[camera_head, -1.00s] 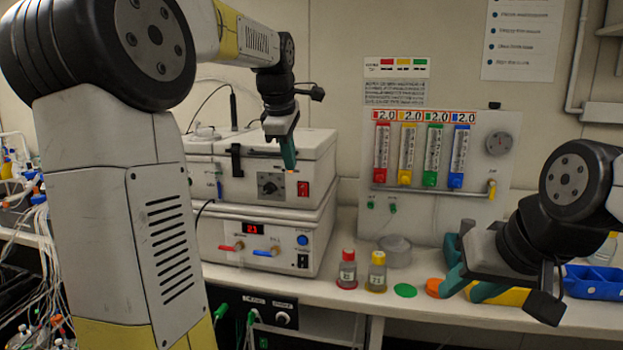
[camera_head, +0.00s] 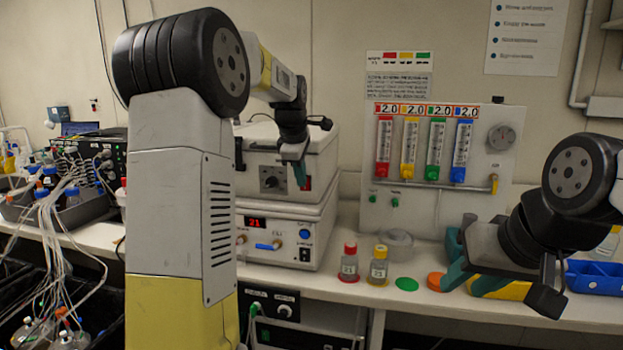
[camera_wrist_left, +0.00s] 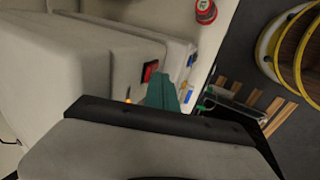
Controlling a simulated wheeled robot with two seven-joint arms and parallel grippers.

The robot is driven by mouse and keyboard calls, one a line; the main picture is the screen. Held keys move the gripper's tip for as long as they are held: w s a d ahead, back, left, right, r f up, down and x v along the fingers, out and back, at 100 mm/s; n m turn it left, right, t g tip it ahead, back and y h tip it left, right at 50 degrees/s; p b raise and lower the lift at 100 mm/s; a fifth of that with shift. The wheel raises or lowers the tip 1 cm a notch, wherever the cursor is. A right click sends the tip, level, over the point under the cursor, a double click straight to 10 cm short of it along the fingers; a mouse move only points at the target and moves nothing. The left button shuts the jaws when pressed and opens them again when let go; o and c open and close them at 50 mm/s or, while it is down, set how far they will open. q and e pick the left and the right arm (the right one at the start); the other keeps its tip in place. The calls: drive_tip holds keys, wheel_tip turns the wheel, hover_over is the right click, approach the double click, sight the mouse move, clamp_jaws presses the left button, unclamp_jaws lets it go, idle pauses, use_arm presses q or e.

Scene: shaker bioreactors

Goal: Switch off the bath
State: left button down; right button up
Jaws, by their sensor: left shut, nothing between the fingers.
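Two white units are stacked on the bench; I cannot tell for sure which is the bath. The upper box (camera_head: 262,161) has a lid, a black dial and a red rocker switch (camera_head: 308,182), also in the left wrist view (camera_wrist_left: 150,71). The lower unit (camera_head: 262,262) has a lit red display, two tap handles and a blue button. My left gripper (camera_head: 300,177) is shut and empty in front of the upper box, its teal fingertips (camera_wrist_left: 163,90) just beside the red switch. Contact cannot be told. My right gripper (camera_head: 464,284) is open and empty above the bench at right.
A red-capped bottle (camera_head: 349,263) and a yellow-capped bottle (camera_head: 378,266) stand right of the units. A flowmeter panel (camera_head: 440,205) stands behind them. A blue tray (camera_head: 596,277) is at right. Tubing and bottles crowd the left.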

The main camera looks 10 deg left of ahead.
use_arm(q)
drive_tip(key=shift+w+r, duration=0.1)
drive_tip(key=shift+w, duration=0.25)
idle(0.3)
drive_tip(key=shift+w+r, duration=0.1)
drive_tip(key=shift+r, duration=0.8)
